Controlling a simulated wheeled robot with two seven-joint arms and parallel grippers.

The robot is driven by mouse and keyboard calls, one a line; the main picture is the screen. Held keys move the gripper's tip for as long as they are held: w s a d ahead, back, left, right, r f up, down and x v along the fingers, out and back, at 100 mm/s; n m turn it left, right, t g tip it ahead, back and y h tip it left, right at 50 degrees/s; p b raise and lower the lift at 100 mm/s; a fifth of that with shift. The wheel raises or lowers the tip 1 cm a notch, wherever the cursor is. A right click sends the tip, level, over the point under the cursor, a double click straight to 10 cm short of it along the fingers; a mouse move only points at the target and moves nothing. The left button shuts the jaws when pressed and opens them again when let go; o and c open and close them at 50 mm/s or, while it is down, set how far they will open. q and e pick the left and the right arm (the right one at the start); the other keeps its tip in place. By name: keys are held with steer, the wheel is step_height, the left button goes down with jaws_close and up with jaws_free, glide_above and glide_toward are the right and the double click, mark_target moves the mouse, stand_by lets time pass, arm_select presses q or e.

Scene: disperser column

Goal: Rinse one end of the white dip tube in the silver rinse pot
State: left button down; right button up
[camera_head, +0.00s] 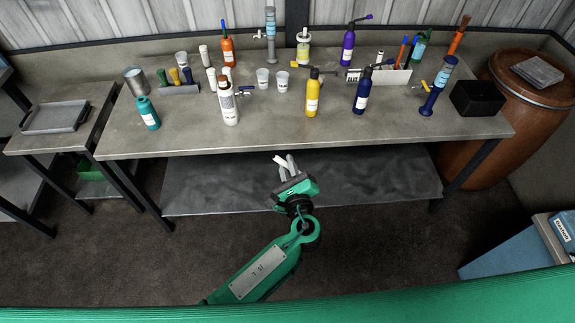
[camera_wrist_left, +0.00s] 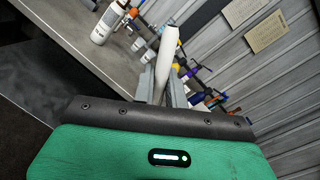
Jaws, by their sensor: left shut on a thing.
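My left gripper (camera_head: 287,167) is in front of the bench's near edge, above the lower shelf in the head view. It is shut on the white dip tube (camera_head: 280,160), which shows as a short pale piece there. In the left wrist view the white tube (camera_wrist_left: 166,55) stands out between the grey fingers (camera_wrist_left: 164,90), its lower part hidden by them. A silver pot (camera_head: 135,82), which looks like the rinse pot, is at the bench's left end, behind a teal bottle. The gripper is well to its right and nearer the front. My right gripper is not in view.
The bench (camera_head: 300,135) holds several bottles, including a white one (camera_head: 229,105), a yellow one (camera_head: 312,95) and a teal one (camera_head: 149,113). White cups (camera_head: 263,78) stand mid-bench. A black box (camera_head: 477,98) is at the right end. The front strip of the bench is mostly clear.

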arm_select(q)
steer(key=m, duration=0.7)
